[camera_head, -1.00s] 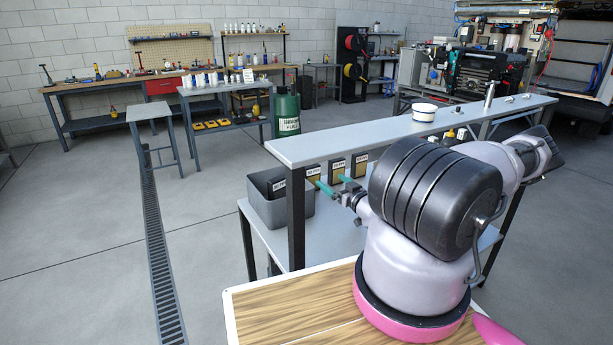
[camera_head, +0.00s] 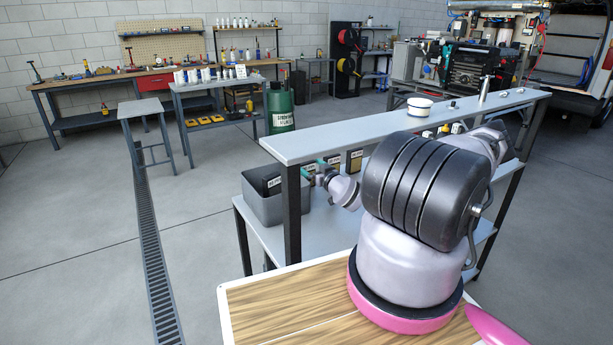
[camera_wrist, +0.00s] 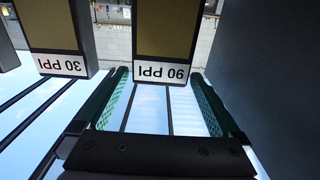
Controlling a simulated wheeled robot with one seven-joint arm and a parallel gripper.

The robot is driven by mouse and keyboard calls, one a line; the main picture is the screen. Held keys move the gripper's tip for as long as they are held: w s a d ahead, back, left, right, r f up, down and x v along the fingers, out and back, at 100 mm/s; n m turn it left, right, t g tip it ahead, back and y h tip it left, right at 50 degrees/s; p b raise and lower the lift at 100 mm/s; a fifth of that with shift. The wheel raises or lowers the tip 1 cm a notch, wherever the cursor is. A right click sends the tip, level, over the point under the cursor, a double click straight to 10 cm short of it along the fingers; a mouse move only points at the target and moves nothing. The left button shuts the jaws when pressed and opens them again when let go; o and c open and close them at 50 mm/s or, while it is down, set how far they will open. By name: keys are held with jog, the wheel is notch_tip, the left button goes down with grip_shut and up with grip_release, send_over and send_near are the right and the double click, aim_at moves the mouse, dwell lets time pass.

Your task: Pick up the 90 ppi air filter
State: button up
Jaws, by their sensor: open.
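The 90 ppi air filter (camera_wrist: 165,45) is a dark-framed block with a tan face and a white label, upside down in the wrist view. My gripper (camera_wrist: 160,78) is open, with one green-padded finger on each side of the labelled end. The gaps are small, and I cannot tell whether either finger touches it. In the head view my gripper (camera_head: 313,169) is at the left end of the filter row under the upper shelf, partly hiding the filter there.
A 30 PPI filter (camera_wrist: 57,40) is beside the target, on the left in the wrist view. A dark grey surface (camera_wrist: 275,70) is close on the right. In the head view a grey bin (camera_head: 262,206) stands left of the shelf post (camera_head: 291,215).

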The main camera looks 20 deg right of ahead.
jog(key=shift+w, duration=0.3)
jog(key=c, duration=1.2)
jog(key=shift+r, duration=0.15)
